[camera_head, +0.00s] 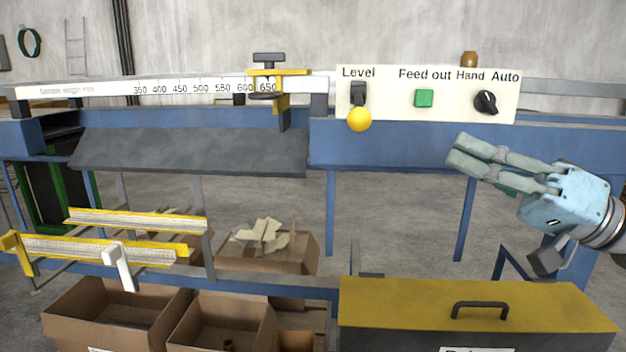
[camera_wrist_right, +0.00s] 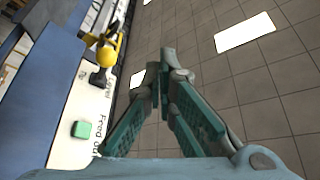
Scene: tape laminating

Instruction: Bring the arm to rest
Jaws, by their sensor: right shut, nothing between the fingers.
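My right gripper (camera_head: 462,154) comes in from the right in the head view, in front of the blue beam and below the control panel (camera_head: 450,116). Its fingers are shut with nothing between them and point left. It touches nothing that I can see. In the right wrist view the shut fingers (camera_wrist_right: 160,85) show against the tiled surface, with the panel to their left. My left gripper is not in view.
The panel carries a lever with a yellow ball (camera_head: 359,119), a green button (camera_head: 424,98) and a black knob (camera_head: 487,101). A yellow-topped box (camera_head: 400,305) stands below. Cardboard boxes (camera_head: 110,312) and yellow-edged rails (camera_head: 100,250) are at left.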

